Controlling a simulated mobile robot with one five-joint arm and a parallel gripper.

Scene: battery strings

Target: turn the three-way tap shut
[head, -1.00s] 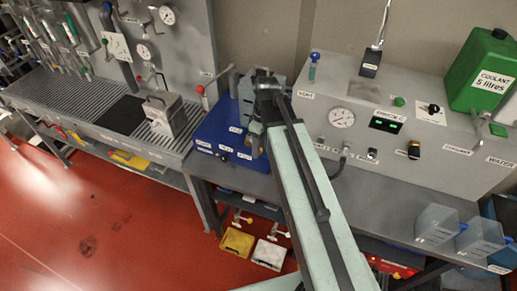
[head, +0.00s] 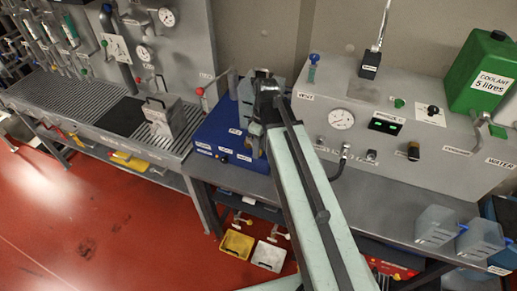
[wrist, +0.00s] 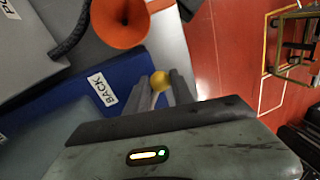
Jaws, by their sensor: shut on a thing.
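My gripper (wrist: 161,90) shows in the wrist view with its two grey fingers close around a small yellow knob (wrist: 160,81). The knob looks like the end of the tap's handle. The fingers are shut on it. The blue unit (wrist: 68,104) with a BACK label lies to the left of the fingers in the wrist view. In the head view the blue unit (head: 213,133) stands on the bench, with several white labels on its front. My arm reaches over it and hides much of its right side. The tap's body and its pointing direction are hidden.
An orange funnel-like part (wrist: 122,20) is close above the fingers in the wrist view. A grey panel with a gauge (head: 341,119) stands right of my arm. A red-knobbed lever (head: 200,91) is left of the blue unit. A green coolant can (head: 483,72) stands far right.

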